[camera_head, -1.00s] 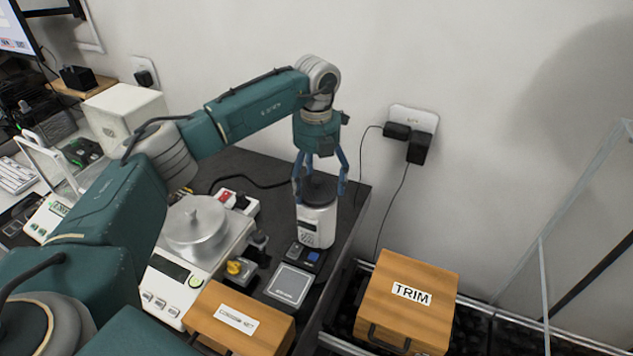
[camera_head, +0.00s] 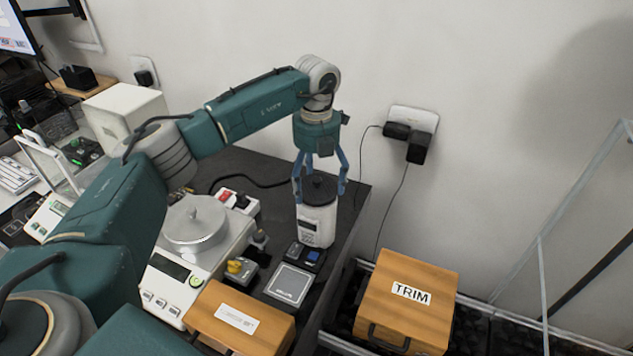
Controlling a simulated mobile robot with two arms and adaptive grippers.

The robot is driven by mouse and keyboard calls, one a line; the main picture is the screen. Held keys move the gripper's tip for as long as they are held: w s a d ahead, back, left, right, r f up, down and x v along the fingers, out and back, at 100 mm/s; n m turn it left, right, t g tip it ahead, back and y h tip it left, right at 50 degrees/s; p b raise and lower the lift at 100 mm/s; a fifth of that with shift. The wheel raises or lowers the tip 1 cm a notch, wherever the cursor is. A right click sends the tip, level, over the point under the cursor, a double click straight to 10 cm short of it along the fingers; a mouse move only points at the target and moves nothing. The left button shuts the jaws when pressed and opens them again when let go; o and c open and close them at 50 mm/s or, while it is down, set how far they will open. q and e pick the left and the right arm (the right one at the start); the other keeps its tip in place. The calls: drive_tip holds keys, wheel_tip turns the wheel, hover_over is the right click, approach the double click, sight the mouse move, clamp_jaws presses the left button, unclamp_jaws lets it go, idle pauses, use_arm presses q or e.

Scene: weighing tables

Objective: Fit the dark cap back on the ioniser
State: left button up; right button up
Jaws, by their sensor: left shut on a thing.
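The ioniser (camera_head: 316,226) is a white upright canister with a small dark panel on its front, standing on the dark table near its right edge. The dark cap (camera_head: 319,187) is at the top of the ioniser, between my left gripper's fingers. My left gripper (camera_head: 320,190) points down from above with its blue fingers on either side of the cap, shut on it. The cap looks level and touches the ioniser's top; I cannot tell whether it is fully seated. My right gripper is not in view.
A balance with a silver lidded pan (camera_head: 195,222) stands left of the ioniser. A wooden box (camera_head: 238,318) is nearer, and a TRIM box (camera_head: 406,297) stands right. The wall is close behind.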

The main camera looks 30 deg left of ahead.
use_arm(q)
drive_tip(key=shift+f, duration=0.35)
drive_tip(key=shift+f+b, duration=0.3)
drive_tip(key=shift+b, duration=0.05)
drive_tip(key=o, duration=1.2)
drive_tip(key=shift+c, duration=0.2)
wheel_tip(320, 180, up, 12)
